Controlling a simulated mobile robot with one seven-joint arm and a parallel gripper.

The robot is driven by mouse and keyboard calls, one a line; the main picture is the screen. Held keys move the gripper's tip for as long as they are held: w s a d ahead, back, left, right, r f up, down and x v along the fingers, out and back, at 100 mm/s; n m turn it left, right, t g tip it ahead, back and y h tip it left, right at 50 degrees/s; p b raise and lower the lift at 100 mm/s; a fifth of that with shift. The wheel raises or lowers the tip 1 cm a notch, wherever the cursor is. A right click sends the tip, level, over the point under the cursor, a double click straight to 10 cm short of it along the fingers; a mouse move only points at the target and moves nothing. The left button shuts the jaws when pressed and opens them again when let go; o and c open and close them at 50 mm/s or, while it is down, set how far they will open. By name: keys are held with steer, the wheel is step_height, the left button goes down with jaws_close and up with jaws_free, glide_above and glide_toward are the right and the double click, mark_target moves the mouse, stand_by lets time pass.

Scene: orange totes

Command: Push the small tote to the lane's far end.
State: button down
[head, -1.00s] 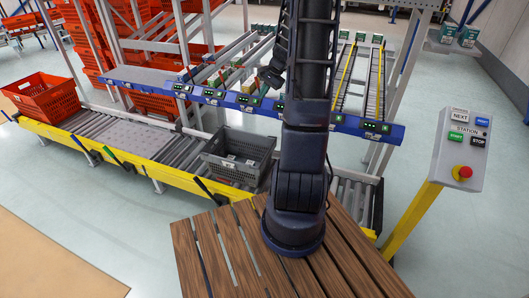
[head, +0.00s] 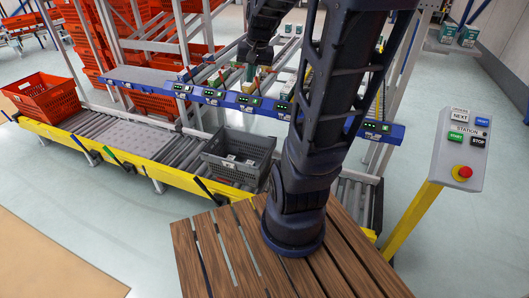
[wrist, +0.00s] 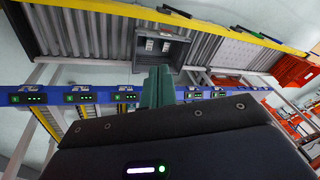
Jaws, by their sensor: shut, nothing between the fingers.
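A small grey tote (head: 238,155) stands upright on the roller conveyor (head: 187,148), near its right part in the head view. It also shows in the wrist view (wrist: 184,50), with two small pale items inside. My gripper (head: 250,74) is high over the blue-fronted rack, behind the conveyor in the head view. In the wrist view my gripper's green fingers (wrist: 157,78) are together with nothing between them. They overlap the tote's near edge in the picture, but they look apart from it.
An orange tote (head: 42,97) sits at the conveyor's left end. A yellow rail (head: 140,166) lines the conveyor's front. A button station (head: 465,148) stands at right.

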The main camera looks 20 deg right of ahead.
steer(key=s+a+r+n+h, duration=0.1)
steer(key=s+r+n, duration=0.25)
steer(key=s, duration=0.25)
steer(key=w+d+f+n+h, duration=0.1)
steer(key=w+d+f+n, duration=0.15)
steer(key=w, duration=0.65)
steer(key=w+d+f+n+h, duration=0.15)
steer(key=w+f, duration=0.25)
steer(key=w, duration=0.5)
steer(key=w+d+f+n+g, duration=0.2)
steer(key=w+d+f, duration=0.3)
steer(key=w+f, duration=0.75)
steer(key=w+d+f+n+y, duration=0.1)
steer(key=w+d+f, duration=0.15)
steer(key=f, duration=0.55)
steer(key=w+d+f+n, duration=0.1)
steer(key=w+f, duration=0.3)
steer(key=f, duration=0.4)
steer(key=d+f+n, duration=0.1)
steer(key=d+f, duration=0.2)
steer(key=f, duration=1.3)
steer(key=d+f+g+y, duration=0.1)
steer(key=d+f, duration=0.2)
steer(key=f, duration=1.2)
steer(key=shift+s+d+f+n, duration=0.3)
steer(key=shift+s+f+n, duration=0.05)
steer(key=shift+s+f, duration=0.1)
